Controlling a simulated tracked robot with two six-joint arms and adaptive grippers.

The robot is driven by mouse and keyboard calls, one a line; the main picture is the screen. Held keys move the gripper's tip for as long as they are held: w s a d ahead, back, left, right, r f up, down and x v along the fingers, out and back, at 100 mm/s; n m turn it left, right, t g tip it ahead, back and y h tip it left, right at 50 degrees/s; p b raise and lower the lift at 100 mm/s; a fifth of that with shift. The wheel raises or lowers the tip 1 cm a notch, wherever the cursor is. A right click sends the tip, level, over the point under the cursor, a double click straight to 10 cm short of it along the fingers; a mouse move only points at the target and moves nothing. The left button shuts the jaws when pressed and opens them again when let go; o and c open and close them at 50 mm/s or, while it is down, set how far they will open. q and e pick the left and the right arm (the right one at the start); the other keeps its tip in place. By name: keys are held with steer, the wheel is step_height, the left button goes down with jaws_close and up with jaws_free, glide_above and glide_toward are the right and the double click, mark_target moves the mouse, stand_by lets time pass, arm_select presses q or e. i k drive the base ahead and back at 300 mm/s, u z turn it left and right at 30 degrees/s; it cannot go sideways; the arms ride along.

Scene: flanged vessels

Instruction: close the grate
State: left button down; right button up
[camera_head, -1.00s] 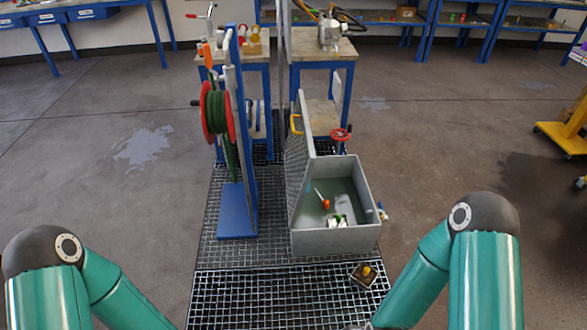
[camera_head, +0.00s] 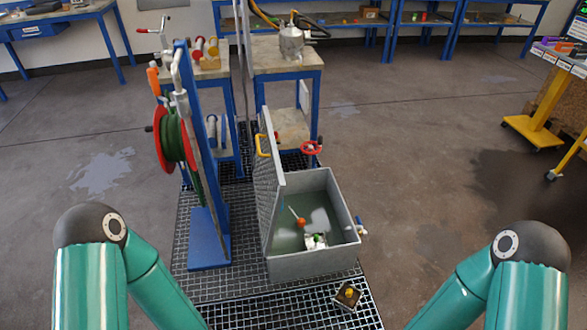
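The grate (camera_head: 269,185) is a grey mesh panel with a yellow handle (camera_head: 263,146). It stands open, nearly upright, along the left side of a grey open-topped box (camera_head: 310,264). Inside the box are an orange-tipped object (camera_head: 301,223) and a small white and green item (camera_head: 315,241) in what looks like shallow water. My two arms come in at the lower left and lower right, well short of the grate. Both grippers are below the picture edge and out of view.
A blue stand with a red and green hose reel (camera_head: 175,140) rises just left of the grate. A red handwheel (camera_head: 311,148) and a workbench (camera_head: 285,56) are behind the box. A small plate with a yellow knob (camera_head: 348,294) lies in front. Open floor (camera_head: 420,160) is to the right.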

mark_target(270, 185)
steer(key=i, duration=1.1)
steer(key=u, duration=0.45)
